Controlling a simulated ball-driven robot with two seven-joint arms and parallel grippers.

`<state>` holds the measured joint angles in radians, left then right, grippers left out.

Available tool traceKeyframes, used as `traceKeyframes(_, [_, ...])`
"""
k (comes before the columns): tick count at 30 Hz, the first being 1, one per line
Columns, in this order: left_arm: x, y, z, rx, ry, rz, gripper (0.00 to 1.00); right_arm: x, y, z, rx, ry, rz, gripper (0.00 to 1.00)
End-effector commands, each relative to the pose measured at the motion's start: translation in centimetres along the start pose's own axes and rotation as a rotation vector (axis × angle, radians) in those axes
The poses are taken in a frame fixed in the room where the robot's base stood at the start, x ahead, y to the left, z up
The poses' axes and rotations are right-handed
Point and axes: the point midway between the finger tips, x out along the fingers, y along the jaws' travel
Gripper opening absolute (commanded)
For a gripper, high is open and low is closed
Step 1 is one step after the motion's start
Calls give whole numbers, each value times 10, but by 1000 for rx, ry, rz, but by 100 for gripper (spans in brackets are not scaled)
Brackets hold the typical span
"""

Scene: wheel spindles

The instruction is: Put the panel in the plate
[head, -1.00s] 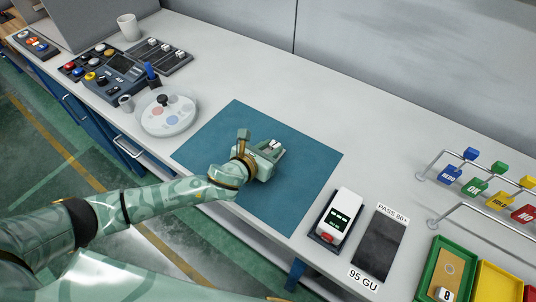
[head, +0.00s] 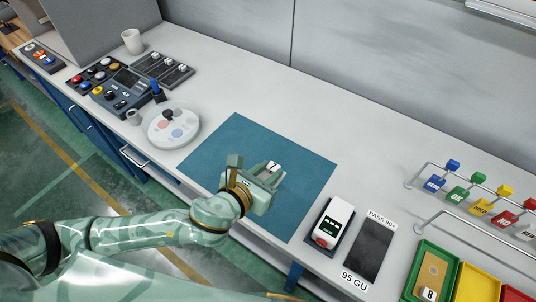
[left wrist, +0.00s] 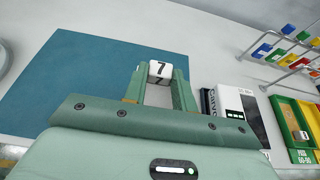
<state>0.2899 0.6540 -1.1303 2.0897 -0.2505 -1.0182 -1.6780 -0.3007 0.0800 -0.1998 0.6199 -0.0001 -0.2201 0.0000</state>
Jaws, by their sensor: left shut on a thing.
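My left gripper (head: 269,171) is shut on a small white block marked 7 (head: 272,166), over the blue-green mat. In the left wrist view the block (left wrist: 160,70) sits between the two green fingers (left wrist: 159,84), its numbered faces showing. A round white plate (head: 187,137) stands beyond the mat's left edge, with several pale coloured spots and a dark knob on it. The gripper is to the right of the plate and well apart from it. I cannot tell for sure which thing is the panel. My right gripper is not in view.
The mat (head: 225,140) is otherwise bare. Left of it are a button console (head: 125,92), a small cup (head: 133,117) and a mug (head: 132,41). Right of it are a white meter (head: 333,222), a dark pad (head: 373,245), coloured trays (head: 470,285) and tag rails (head: 440,190).

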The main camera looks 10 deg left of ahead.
Motion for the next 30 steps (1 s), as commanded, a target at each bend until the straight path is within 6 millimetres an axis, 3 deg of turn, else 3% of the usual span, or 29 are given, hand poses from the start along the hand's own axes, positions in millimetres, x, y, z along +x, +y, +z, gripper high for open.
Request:
traceKeyframes(6, [-20,-12,2,0,0,0,0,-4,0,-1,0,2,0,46])
traceKeyframes(10, [-25,-1,3,-11,-2,28,0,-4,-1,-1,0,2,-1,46])
traceKeyframes(14, [-25,29,29,-51,-5,114,0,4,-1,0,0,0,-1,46])
traceKeyframes(22, [-40,108,69,-132,-2,308,0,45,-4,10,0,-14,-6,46])
traceKeyframes(26, [-44,127,74,-155,1,357,0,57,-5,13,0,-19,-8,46])
traceKeyframes(30, [-44,128,70,-155,2,362,0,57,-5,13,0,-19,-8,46])
